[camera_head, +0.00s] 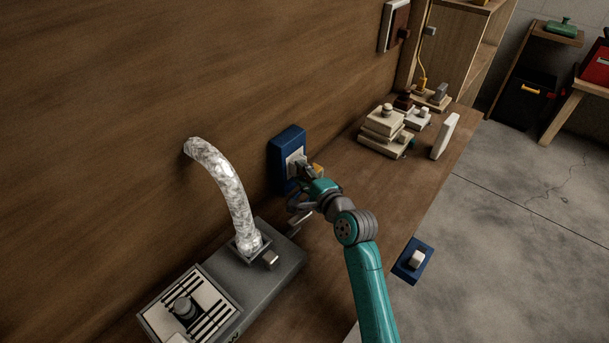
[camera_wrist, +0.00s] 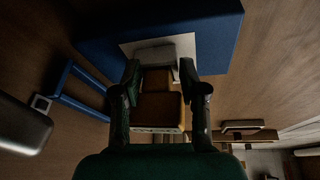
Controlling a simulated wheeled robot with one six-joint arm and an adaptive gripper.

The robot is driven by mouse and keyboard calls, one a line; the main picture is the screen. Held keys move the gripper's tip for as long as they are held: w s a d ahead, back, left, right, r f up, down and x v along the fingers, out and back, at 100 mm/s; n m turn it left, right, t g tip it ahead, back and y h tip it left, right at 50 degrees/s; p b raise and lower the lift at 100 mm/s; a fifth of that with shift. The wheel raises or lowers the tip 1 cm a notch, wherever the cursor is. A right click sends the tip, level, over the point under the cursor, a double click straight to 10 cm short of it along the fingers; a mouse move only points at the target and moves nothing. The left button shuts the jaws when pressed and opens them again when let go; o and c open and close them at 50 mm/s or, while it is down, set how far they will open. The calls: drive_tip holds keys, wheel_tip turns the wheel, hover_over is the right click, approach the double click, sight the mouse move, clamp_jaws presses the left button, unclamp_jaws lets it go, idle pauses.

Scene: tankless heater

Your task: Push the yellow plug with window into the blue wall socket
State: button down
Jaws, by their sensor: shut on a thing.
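The blue wall socket (camera_head: 287,143) is on the brown wooden wall, with a pale plate on its front. In the wrist view the blue socket (camera_wrist: 222,35) fills the top, with its white plate (camera_wrist: 184,46) behind the plug. My gripper (camera_wrist: 164,92) is shut on the yellow plug (camera_wrist: 158,108), one finger on each side. The plug looks brownish-yellow here and faces the socket plate. In the head view only a bit of the yellow plug (camera_head: 319,169) shows beside my gripper (camera_head: 305,172). Whether its prongs are in the socket is hidden.
A grey box (camera_head: 277,288) with a silver foil duct (camera_head: 228,188) stands left of my arm. Pale stacked blocks (camera_head: 384,128) and a white panel (camera_head: 445,136) are farther right. A blue switch plate (camera_head: 412,261) is right of my arm. A blue frame (camera_wrist: 82,92) is left of the plug.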

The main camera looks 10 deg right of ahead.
drive_tip(key=shift+w, duration=0.1)
drive_tip(key=c, duration=0.5)
unclamp_jaws()
drive_tip(key=shift+c, duration=0.2)
drive_tip(key=v, duration=1.2)
drive_tip(key=shift+a, duration=0.1)
